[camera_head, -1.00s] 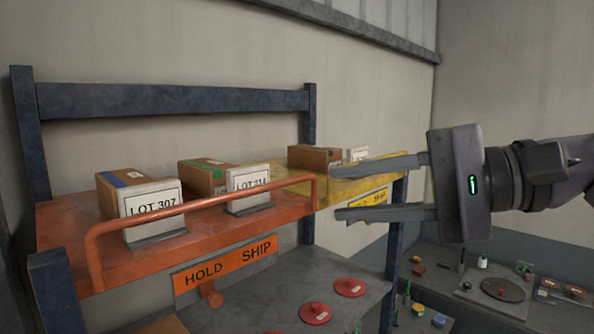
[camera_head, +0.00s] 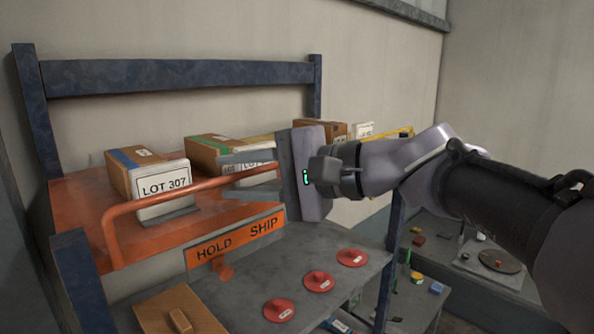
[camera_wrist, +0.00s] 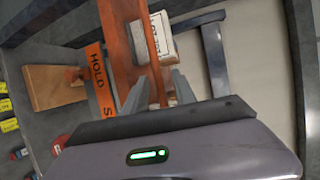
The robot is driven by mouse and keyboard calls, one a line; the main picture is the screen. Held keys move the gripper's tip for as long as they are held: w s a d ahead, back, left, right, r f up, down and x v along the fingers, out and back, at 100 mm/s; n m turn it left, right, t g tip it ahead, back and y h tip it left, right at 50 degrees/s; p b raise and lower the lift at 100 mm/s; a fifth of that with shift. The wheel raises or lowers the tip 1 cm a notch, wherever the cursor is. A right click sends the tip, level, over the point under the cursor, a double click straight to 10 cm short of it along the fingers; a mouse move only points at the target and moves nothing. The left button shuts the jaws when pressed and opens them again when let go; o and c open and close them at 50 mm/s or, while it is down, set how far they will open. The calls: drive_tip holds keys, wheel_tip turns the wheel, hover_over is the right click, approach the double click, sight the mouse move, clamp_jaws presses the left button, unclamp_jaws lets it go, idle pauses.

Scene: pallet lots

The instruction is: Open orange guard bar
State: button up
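The orange guard bar (camera_head: 150,199) runs along the front of the orange HOLD shelf (camera_head: 75,190), with its left end bent down to the shelf. My gripper (camera_head: 224,177) is at the right part of the bar, its fingers pointing left. One finger is above the bar and one below it. In the wrist view the bar (camera_wrist: 158,86) passes between the two fingers (camera_wrist: 158,80), which look apart, with space beside the bar. The bar's right end is hidden behind my gripper.
A LOT 307 box (camera_head: 125,178) and a green-taped box (camera_head: 203,152) stand behind the bar. The HOLD SHIP sign (camera_head: 236,238) hangs below. Several red discs (camera_head: 319,281) and a wooden block (camera_head: 180,312) are on the lower grey shelf. A blue post (camera_head: 395,235) stands at right.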

clamp_jaws()
idle(1.4)
